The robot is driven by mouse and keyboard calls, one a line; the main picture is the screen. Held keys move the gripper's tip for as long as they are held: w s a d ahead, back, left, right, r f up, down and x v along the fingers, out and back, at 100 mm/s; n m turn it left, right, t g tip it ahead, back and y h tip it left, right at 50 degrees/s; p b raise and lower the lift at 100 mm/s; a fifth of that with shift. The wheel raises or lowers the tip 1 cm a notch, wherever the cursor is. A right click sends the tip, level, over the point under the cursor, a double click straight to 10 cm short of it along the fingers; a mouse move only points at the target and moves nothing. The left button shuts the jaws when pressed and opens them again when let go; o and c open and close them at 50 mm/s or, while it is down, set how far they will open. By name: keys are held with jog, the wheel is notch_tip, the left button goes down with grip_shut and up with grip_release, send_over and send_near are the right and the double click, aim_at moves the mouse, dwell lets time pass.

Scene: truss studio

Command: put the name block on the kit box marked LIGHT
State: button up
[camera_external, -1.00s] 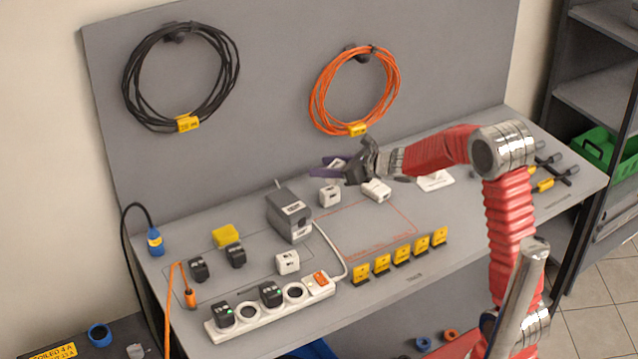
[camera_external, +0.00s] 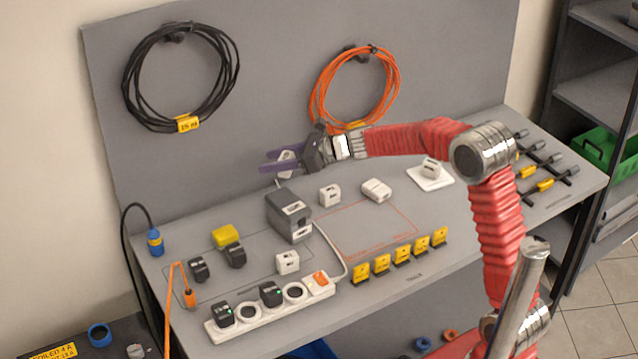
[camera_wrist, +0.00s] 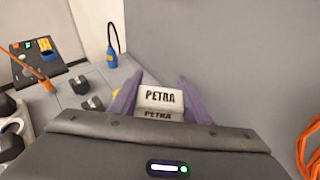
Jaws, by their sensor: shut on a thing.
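My gripper (camera_external: 283,163) has purple fingers and is shut on a white name block (camera_external: 287,157), held in the air above the back of the bench. In the wrist view the block (camera_wrist: 160,97) reads PETRA on two faces and sits between the fingers. A dark grey box (camera_external: 283,212) with white labels stands on the bench below my gripper. Its labels are too small to read, so I cannot tell whether it is the box marked LIGHT.
White blocks (camera_external: 329,195) stand on the bench, one on a white pad (camera_external: 430,179). A power strip (camera_external: 262,316), yellow block (camera_external: 226,236) and several yellow tags (camera_external: 402,251) are nearer the front. The back panel (camera_external: 270,80) rises behind, with hanging cable coils.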

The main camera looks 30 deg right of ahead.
send_over(277, 200)
jog(key=shift+f, duration=3.15)
jog(key=shift+f, duration=1.9)
jog(key=shift+f, duration=0.1)
jog(key=o, duration=1)
jog(key=shift+o, duration=0.2)
